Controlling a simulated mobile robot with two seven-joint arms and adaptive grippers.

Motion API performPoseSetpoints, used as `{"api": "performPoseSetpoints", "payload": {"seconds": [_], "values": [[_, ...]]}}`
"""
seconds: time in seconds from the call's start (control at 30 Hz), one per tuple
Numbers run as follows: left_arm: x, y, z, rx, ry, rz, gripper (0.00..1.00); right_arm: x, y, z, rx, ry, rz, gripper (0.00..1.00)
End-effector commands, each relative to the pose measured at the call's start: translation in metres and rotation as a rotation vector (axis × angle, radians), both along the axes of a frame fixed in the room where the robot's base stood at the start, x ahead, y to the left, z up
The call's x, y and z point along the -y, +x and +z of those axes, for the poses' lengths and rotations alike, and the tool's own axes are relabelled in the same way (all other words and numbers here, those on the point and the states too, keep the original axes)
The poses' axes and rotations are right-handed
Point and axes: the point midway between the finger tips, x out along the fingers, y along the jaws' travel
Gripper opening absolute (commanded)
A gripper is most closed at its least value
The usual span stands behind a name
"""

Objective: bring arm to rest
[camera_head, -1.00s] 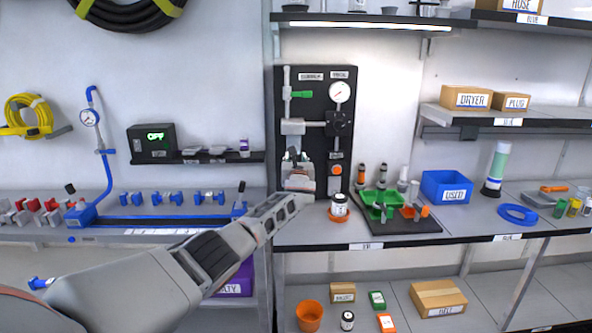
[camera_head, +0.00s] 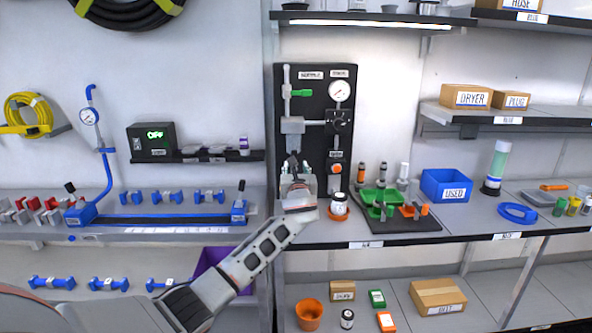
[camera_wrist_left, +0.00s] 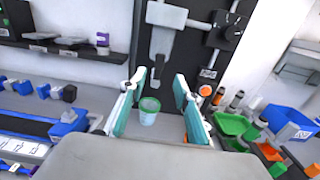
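My left arm comes in from the lower left in the head view. In the left wrist view the two teal-padded fingers (camera_wrist_left: 153,98) stand apart with nothing gripped. A small pale cup with a greenish rim (camera_wrist_left: 149,112) stands on the bench beyond and between the fingers; whether they surround it I cannot tell. In the head view the gripper hides that spot. My right gripper is not in view.
A white jar (camera_head: 338,203) on an orange dish stands close right of the gripper. A dark mat with a green tray (camera_head: 381,198) and a blue USED bin (camera_head: 446,185) are further right. The blue fixture (camera_head: 170,219) is left. Several blue parts (camera_head: 108,284) lie on the lower shelf.

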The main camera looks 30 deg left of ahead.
Motion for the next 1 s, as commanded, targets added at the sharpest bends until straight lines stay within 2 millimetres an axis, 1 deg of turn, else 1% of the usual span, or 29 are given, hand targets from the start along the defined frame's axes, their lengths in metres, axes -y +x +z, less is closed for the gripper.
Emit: {"api": "performPoseSetpoints", "payload": {"seconds": [0.17, 0.63, 0.73, 0.77, 0.87, 0.9, 0.97, 1.0], "values": [[0.003, -0.006, 0.000, -0.001, -0.001, 0.001, 0.32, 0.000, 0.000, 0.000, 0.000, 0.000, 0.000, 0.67], [0.003, -0.006, 0.000, -0.001, -0.001, 0.000, 0.32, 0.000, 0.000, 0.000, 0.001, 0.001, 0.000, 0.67], [0.006, -0.007, -0.008, -0.001, -0.018, -0.008, 0.32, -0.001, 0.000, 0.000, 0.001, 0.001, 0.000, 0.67], [0.008, -0.008, -0.014, 0.000, -0.033, -0.014, 0.32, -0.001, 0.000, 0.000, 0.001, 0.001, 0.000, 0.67], [0.022, -0.017, -0.050, 0.004, -0.133, -0.051, 0.32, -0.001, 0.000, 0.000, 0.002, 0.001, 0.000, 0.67], [0.031, -0.022, -0.071, 0.007, -0.196, -0.070, 0.32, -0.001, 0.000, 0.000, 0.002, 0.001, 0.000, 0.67], [0.045, -0.034, -0.105, 0.015, -0.309, -0.101, 0.32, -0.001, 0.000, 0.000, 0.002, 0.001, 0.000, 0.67], [0.056, -0.044, -0.129, 0.018, -0.395, -0.119, 0.32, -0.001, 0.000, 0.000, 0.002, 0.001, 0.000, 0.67]]}}
